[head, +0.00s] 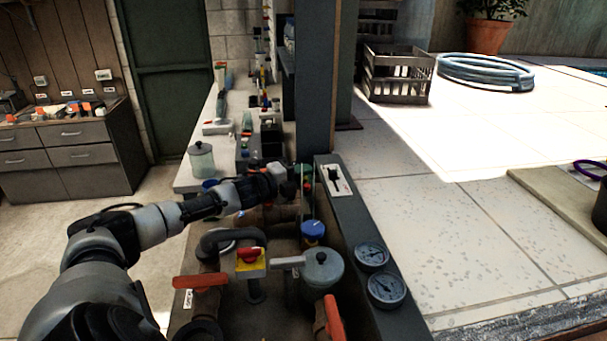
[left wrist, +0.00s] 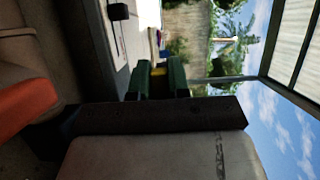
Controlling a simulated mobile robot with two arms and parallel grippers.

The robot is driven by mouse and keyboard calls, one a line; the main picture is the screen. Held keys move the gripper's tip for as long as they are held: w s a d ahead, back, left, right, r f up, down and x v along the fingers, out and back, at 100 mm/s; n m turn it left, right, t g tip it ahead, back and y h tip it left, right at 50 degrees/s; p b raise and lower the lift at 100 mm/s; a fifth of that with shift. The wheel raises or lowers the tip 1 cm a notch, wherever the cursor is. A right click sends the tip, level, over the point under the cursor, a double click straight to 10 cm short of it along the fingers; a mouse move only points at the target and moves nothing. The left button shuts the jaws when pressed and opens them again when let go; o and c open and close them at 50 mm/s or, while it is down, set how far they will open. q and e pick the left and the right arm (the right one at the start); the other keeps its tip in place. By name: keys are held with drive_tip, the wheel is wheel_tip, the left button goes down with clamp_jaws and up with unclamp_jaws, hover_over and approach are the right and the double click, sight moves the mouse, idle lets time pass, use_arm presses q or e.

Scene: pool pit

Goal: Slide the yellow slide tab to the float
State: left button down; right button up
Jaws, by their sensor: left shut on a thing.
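My left gripper (head: 306,180) reaches in from the left to the grey panel edge, just left of a white plate. In the left wrist view its two green fingers (left wrist: 161,80) are close together, with a small patch of yellow between them. This patch appears to be the yellow slide tab (left wrist: 157,71), mostly hidden by the fingers. The tab cannot be made out in the head view. I cannot identify the float in either view. My right gripper is not in view.
The white plate (head: 337,180) carries a black lever. Below my arm are a blue cap (head: 313,230), a lidded grey pot (head: 322,268), red valve handles (head: 200,282), and a yellow box with a red top (head: 250,264). Two gauges (head: 386,289) sit on the right. Open paving lies beyond.

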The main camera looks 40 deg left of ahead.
use_arm(q)
drive_tip(key=c, duration=1.1)
unclamp_jaws()
drive_tip(key=shift+r, duration=0.1)
drive_tip(key=shift+s, duration=0.1)
drive_tip(key=shift+p+v, duration=0.4)
drive_tip(key=shift+v, duration=4.95)
